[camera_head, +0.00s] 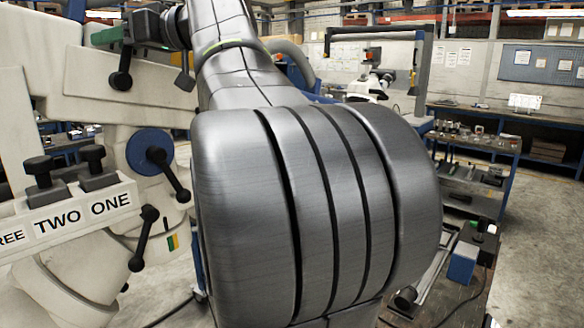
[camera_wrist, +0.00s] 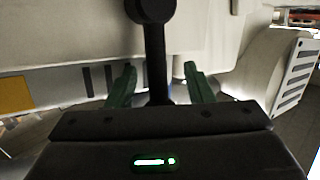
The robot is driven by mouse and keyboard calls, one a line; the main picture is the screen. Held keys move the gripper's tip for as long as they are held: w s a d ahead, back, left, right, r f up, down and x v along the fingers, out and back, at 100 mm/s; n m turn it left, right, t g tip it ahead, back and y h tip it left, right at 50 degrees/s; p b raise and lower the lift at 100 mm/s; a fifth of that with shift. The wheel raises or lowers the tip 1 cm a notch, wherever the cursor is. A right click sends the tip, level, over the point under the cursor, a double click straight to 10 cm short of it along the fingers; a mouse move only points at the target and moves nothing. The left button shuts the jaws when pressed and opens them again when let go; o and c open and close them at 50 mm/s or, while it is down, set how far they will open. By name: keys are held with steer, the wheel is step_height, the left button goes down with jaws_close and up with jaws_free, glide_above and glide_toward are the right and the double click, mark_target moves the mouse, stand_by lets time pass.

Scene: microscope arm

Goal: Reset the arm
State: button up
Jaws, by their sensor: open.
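The white microscope arm (camera_head: 95,85) fills the left of the head view. It carries a blue disc (camera_head: 150,151) with a black lever, a lower black lever (camera_head: 144,237), an upper black lever (camera_head: 121,67), and black knobs (camera_head: 92,168) above a panel marked TWO and ONE. In the wrist view my gripper (camera_wrist: 158,76) is open, its two green fingers apart. A black lever with a round knob (camera_wrist: 152,50) stands upright between them in the picture. I see no clear grip or contact.
My own grey arm blocks the middle of the head view. A bench with a blue box (camera_head: 463,264) is at lower right. Shelving with small parts (camera_head: 470,172) stands behind. Open floor (camera_head: 540,225) shows at far right. A pale body with slots (camera_wrist: 278,75) is right in the wrist view.

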steer(key=b+v, duration=0.3)
steer(key=v, duration=1)
steer(key=p+x, duration=0.3)
steer(key=x, duration=0.9)
steer(key=shift+a, duration=0.45)
steer(key=shift+w+a, duration=0.15)
steer(key=shift+w, duration=0.1)
steer(key=s+d+m+y+b, duration=0.1)
steer(key=s+d+b, duration=0.1)
steer(key=d, duration=1.2)
steer(key=shift+m+b, duration=0.3)
steer(key=shift+b, duration=0.1)
steer(key=shift+s+f, duration=0.1)
steer(key=shift+f, duration=0.1)
